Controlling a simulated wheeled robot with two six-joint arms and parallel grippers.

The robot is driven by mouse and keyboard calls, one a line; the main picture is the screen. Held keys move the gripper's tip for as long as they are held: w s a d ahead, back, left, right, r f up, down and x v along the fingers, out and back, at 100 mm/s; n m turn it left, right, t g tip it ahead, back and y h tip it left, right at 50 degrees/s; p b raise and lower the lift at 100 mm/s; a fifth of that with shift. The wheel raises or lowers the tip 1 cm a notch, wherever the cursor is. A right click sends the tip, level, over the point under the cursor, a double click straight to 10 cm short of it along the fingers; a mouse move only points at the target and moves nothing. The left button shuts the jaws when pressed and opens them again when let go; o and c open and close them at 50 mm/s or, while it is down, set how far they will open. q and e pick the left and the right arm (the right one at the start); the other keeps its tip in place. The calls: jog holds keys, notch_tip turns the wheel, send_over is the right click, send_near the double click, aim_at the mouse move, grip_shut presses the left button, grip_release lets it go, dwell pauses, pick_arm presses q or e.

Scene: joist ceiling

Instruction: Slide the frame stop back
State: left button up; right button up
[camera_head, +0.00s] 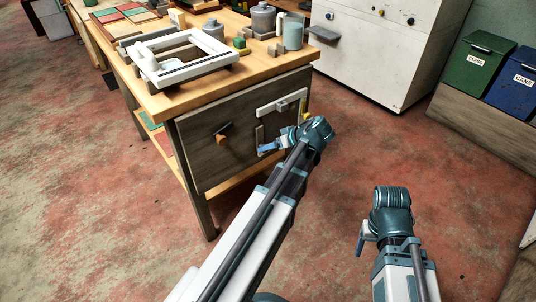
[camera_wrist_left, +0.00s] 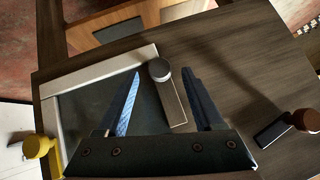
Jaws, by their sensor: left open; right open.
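A grey bar with a round grey knob, which looks like the frame stop (camera_wrist_left: 172,103), lies on the dark wood panel beside a white L-shaped frame (camera_wrist_left: 98,72) in the left wrist view. In the head view the bar (camera_head: 259,135) stands upright on the bench's front panel, below the white frame (camera_head: 283,104). My left gripper (camera_head: 268,149) is open in front of the panel; in its wrist view the fingers (camera_wrist_left: 161,73) appear on either side of the bar, without visible contact. My right gripper (camera_head: 364,242) is open and empty over the floor.
A brown knob (camera_head: 222,140) and a yellow knob (camera_wrist_left: 37,146) sit on either side of the bar on the panel (camera_head: 205,170). The benchtop holds a white window-like frame (camera_head: 185,70) and several pots. A white cabinet (camera_head: 370,50) stands behind. The red floor is clear to the right.

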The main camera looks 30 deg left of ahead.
pick_arm(q)
jog(key=shift+b+x, duration=0.4)
jog(key=shift+x, duration=0.65)
jog(key=shift+c, duration=0.3)
grip_shut()
dwell(0.4)
